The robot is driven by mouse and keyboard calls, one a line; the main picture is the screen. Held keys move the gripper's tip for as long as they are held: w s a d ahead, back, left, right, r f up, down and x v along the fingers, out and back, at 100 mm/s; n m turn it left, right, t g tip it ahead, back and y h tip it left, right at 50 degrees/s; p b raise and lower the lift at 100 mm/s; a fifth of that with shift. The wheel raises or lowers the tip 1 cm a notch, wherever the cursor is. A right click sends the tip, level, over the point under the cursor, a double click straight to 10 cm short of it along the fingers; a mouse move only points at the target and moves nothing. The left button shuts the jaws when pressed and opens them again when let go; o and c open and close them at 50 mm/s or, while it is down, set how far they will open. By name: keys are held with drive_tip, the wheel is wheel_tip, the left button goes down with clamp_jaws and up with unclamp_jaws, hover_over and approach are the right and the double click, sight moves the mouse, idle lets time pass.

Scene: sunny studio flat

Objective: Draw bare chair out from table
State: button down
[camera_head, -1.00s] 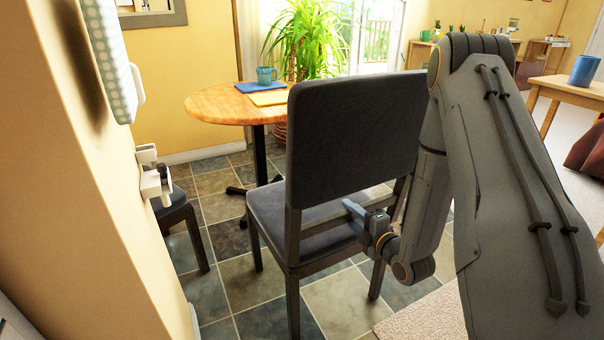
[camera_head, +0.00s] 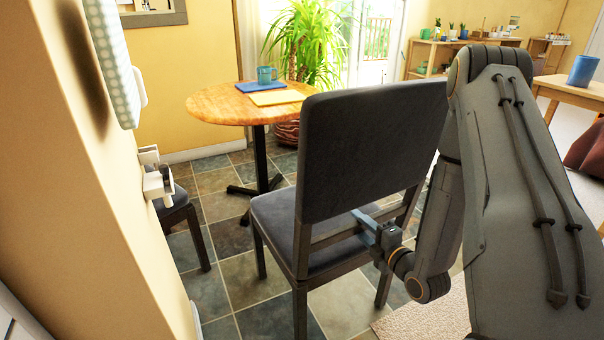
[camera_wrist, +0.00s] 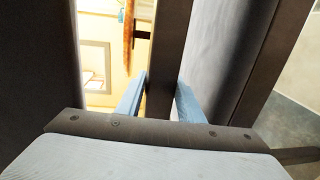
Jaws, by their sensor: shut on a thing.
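The bare dark grey chair (camera_head: 372,148) stands upright on the tiled floor in the head view, its back towards me. Nothing lies on the visible part of its seat (camera_head: 275,218). My gripper (camera_head: 368,226) is shut on the chair's lower back rail, below the padded backrest. In the wrist view the rail (camera_wrist: 168,60) runs between my two blue-grey fingers (camera_wrist: 160,100). The round wooden table (camera_head: 215,108) stands beyond the chair, with a gap of floor between the seat and the table's dark base (camera_head: 262,165). The far part of the seat is hidden by the backrest.
A blue mug (camera_head: 267,75), a blue mat and a yellow mat (camera_head: 277,97) are on the table. A second dark seat (camera_head: 175,207) shows beside the wall edge (camera_head: 90,180) at left. A light rug (camera_head: 430,322) lies at lower right. Tiles before the chair are clear.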

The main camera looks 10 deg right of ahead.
drive_tip(key=shift+p+v, duration=1.25)
drive_tip(key=shift+v, duration=2.4)
drive_tip(key=shift+f, duration=0.95)
drive_tip(key=shift+a, duration=0.1)
drive_tip(key=c, duration=1)
unclamp_jaws()
drive_tip(key=shift+c, duration=0.2)
drive_tip(key=shift+r, duration=0.1)
